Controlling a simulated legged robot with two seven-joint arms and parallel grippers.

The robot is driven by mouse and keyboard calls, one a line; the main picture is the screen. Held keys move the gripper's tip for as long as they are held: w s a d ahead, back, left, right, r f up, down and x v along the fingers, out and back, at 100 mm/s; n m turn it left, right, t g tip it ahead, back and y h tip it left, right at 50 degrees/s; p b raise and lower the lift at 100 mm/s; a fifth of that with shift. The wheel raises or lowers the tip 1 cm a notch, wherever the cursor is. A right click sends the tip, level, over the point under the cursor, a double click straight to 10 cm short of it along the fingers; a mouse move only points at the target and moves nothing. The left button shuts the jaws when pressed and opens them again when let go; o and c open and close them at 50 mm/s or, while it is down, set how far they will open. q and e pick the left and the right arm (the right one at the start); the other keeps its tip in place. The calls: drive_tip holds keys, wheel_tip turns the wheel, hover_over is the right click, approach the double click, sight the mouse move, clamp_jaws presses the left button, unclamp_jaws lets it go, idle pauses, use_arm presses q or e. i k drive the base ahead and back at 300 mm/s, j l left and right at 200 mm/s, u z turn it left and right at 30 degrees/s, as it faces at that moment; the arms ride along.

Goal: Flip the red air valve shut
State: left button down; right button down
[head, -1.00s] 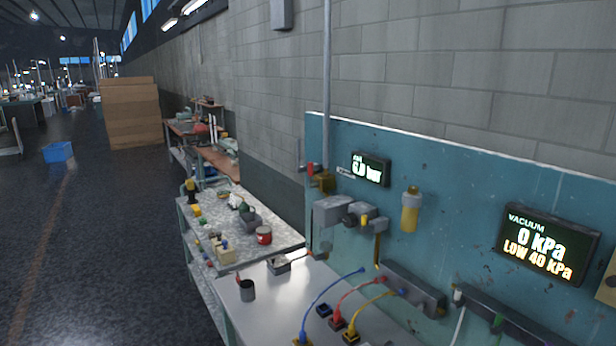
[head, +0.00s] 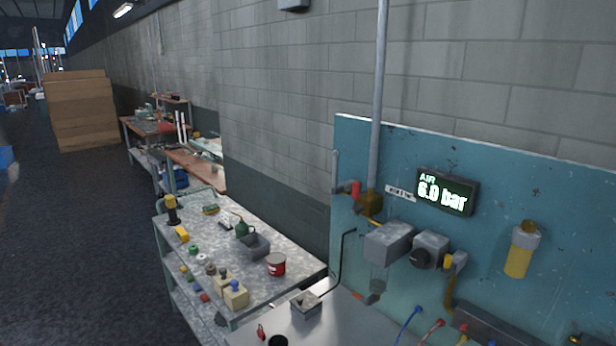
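The red air valve handle (head: 355,188) shows at the left side of the teal panel in the head view. It is small and sits by a brass-coloured valve body (head: 371,203) at the foot of a vertical grey pipe. Its exact angle is hard to tell at this size. An air display (head: 446,192) to its right reads 6.0 bar. Neither of my grippers is in view.
The teal panel (head: 560,200) carries a grey regulator block (head: 388,242) and a yellow cylinder (head: 521,250). Below stands a pale bench (head: 345,325) with a small grey box. A cluttered cart (head: 215,222) stands left of it. The floor (head: 90,230) further left is clear.

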sight(356, 209)
drive_tip(key=i+j, duration=0.35)
drive_tip(key=j, duration=0.15)
drive_tip(key=i+j+z, duration=0.1)
drive_tip(key=i+j, duration=0.6)
drive_tip(key=j, duration=0.25)
